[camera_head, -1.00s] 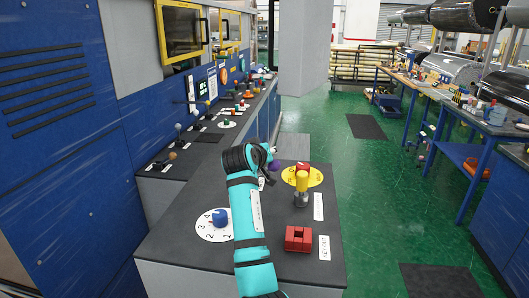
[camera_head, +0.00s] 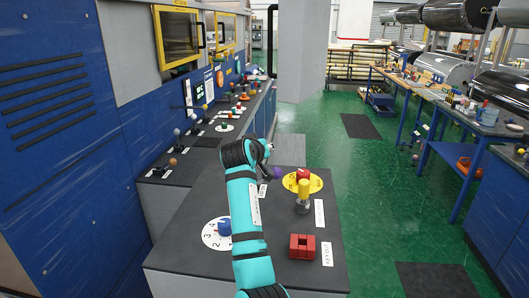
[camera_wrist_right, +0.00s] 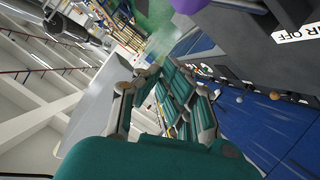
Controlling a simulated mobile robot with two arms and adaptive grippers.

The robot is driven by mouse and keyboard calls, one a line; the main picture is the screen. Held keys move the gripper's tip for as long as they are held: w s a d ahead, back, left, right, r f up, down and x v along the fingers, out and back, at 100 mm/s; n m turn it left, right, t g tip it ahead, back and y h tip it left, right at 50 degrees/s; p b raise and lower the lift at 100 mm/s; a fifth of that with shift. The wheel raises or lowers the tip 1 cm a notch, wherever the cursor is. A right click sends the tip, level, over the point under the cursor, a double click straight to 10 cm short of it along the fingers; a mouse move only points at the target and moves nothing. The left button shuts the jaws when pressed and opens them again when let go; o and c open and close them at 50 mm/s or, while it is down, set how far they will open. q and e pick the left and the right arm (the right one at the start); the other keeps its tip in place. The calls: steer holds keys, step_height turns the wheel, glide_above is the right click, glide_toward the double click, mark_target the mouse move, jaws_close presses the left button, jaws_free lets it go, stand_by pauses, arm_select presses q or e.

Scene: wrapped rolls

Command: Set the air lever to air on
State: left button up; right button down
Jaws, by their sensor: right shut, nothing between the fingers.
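A lever's purple ball knob (camera_head: 277,173) shows just right of my right wrist, over the dark bench top. The knob also shows at the top edge of the right wrist view (camera_wrist_right: 186,5). A white label reading AIR OFF (camera_wrist_right: 294,27) is in that view's upper right. The lever's shaft is mostly hidden, so its exact setting cannot be told. My right arm reaches in from the bottom of the head view. My right gripper (camera_wrist_right: 160,78) is shut and empty, apart from the knob in the wrist view. My left gripper is not in view.
Several small levers line the bench behind. Green floor (camera_head: 375,225) is open to the right.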

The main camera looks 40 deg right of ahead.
arm_select(q)
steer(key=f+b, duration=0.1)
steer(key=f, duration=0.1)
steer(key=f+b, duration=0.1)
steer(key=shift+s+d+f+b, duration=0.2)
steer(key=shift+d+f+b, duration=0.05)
steer(key=shift+b, duration=0.1)
arm_select(e)
steer(key=v, duration=0.9)
steer(key=shift+a, duration=0.3)
steer(key=shift+f, duration=0.1)
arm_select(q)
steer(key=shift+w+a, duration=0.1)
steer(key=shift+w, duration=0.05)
